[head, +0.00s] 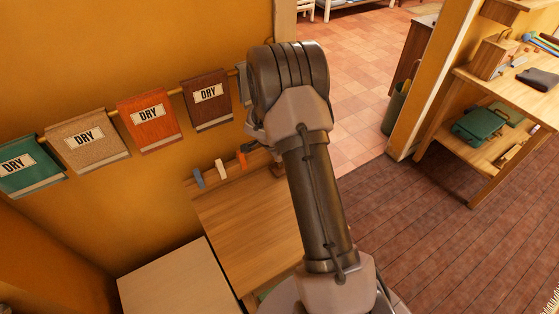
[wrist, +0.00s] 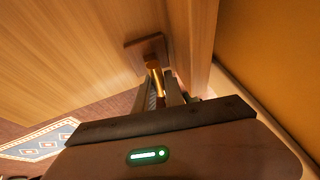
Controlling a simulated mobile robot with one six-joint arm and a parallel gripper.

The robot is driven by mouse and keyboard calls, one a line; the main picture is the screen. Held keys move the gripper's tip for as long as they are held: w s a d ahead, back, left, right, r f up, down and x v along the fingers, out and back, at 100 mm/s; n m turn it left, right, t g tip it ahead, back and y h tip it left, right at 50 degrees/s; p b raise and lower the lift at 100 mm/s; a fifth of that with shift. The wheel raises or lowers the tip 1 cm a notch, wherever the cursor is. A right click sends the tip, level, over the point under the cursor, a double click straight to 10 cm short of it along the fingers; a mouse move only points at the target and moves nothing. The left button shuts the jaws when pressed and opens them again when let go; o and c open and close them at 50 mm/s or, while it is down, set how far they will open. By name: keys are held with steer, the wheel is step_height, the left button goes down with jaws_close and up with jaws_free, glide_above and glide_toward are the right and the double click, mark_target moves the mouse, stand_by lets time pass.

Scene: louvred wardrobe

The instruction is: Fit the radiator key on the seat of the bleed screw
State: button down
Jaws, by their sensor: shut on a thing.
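In the wrist view my gripper (wrist: 162,90) is shut on a small brass-coloured piece, which I take to be the radiator key (wrist: 153,72). Most of the key is hidden between the fingers. Just beyond its end is a dark reddish-brown block (wrist: 145,46) on a wooden surface. This may be the mount of the bleed screw, but no screw or seat can be made out. I cannot tell whether the key touches the block. In the head view my arm hides the gripper and the key.
An orange wall (wrist: 275,70) stands close on the right in the wrist view. In the head view several "DRY" cloths (head: 148,115) hang on a rail above a wooden top (head: 250,215) with small clips. A shelf unit (head: 490,135) stands right; the plank floor is clear.

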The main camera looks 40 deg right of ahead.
stand_by(0.3)
steer(key=shift+r, duration=1.8)
steer(key=shift+p, duration=0.3)
